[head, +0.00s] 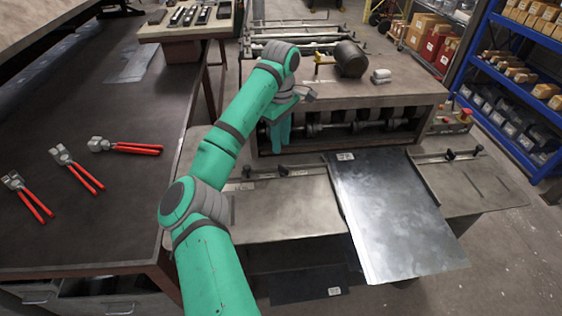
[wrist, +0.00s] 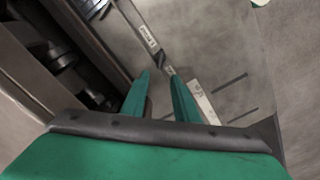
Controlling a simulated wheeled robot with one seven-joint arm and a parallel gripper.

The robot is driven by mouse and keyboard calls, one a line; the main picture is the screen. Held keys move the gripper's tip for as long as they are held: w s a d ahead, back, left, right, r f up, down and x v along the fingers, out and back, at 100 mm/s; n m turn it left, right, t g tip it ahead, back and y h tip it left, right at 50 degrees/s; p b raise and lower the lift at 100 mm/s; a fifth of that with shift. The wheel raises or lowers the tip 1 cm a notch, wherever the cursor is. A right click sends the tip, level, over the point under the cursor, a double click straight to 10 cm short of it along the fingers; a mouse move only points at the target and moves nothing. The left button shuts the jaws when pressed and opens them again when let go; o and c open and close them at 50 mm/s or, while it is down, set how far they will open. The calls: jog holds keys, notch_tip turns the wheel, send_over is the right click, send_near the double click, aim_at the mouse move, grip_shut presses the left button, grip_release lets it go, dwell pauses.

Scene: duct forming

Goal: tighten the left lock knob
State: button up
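The left lock knob is a small dark piece on the left guide bar (head: 305,171). In the head view it shows only as a tiny dark shape (head: 283,171) below my gripper (head: 279,137). In the wrist view a dark piece, likely the knob (wrist: 159,61), sits on the bar (wrist: 141,25) just beyond my fingertips. My gripper also shows in the wrist view (wrist: 159,76), its two green fingers apart with nothing between them. It points down in front of the rollers. I cannot tell its exact height above the bar or whether it touches.
A sheet of metal (head: 395,220) lies on the feed table right of the left guide. The right guide bar has its own dark knob (head: 450,154). The roller machine (head: 345,97) stands close behind my gripper. Red-handled pliers (head: 125,147) lie on the left bench.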

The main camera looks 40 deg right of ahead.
aim_at(281, 166)
notch_tip(281, 166, down, 9)
jog(key=shift+f, duration=0.2)
jog(key=shift+c, duration=0.3)
grip_shut()
